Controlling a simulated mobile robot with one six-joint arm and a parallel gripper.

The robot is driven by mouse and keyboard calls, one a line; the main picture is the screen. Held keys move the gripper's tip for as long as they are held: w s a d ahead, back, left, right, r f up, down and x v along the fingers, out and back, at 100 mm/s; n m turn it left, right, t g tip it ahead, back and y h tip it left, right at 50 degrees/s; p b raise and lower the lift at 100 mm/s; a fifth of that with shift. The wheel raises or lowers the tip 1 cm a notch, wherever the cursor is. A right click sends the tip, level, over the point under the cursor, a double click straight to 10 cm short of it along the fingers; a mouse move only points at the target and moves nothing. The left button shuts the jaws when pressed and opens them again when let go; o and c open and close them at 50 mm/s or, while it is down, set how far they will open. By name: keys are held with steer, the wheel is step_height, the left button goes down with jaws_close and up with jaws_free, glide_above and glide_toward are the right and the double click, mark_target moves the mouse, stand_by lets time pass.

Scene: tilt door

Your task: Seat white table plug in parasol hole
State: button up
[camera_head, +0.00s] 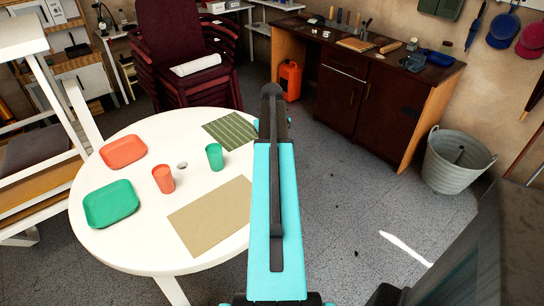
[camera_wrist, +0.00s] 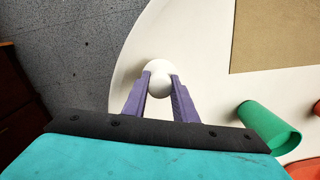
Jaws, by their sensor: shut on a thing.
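In the wrist view, my gripper (camera_wrist: 160,78) has its two purple fingers closed on the white table plug (camera_wrist: 158,69), a round white piece between the fingertips. The plug shows against the white table (camera_wrist: 205,30), near the table's edge; whether it touches the tabletop I cannot tell. In the head view, the round white table (camera_head: 130,248) stands at left. The parasol hole (camera_head: 182,165) shows as a small grey spot between the cups and trays. My arm hides the gripper and plug in the head view.
On the table are an orange cup (camera_head: 163,179), a green cup (camera_head: 215,157), an orange tray (camera_head: 123,152), a green tray (camera_head: 111,204), a beige mat (camera_head: 212,213) and a striped green mat (camera_head: 229,129). Stacked chairs (camera_head: 178,50) stand behind the table.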

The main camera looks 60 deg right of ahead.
steer(key=shift+r+p, duration=1.5)
steer(key=shift+r, duration=0.5)
steer(key=shift+r, duration=0.15)
steer(key=shift+r+p, duration=2.05)
steer(key=shift+r, duration=0.8)
steer(key=w+a+p, duration=0.1)
steer(key=w+a, duration=0.6)
steer(key=w, duration=0.3)
steer(key=w+a+r+p, duration=0.1)
steer(key=w+a+p, duration=0.1)
steer(key=w+a, duration=0.5)
steer(key=w+a+r+p, duration=0.1)
steer(key=w+a+p, duration=0.1)
steer(key=w+a, duration=0.5)
steer(key=shift+w, duration=3.15)
steer(key=shift+r, duration=0.1)
steer(key=shift+f, duration=0.3)
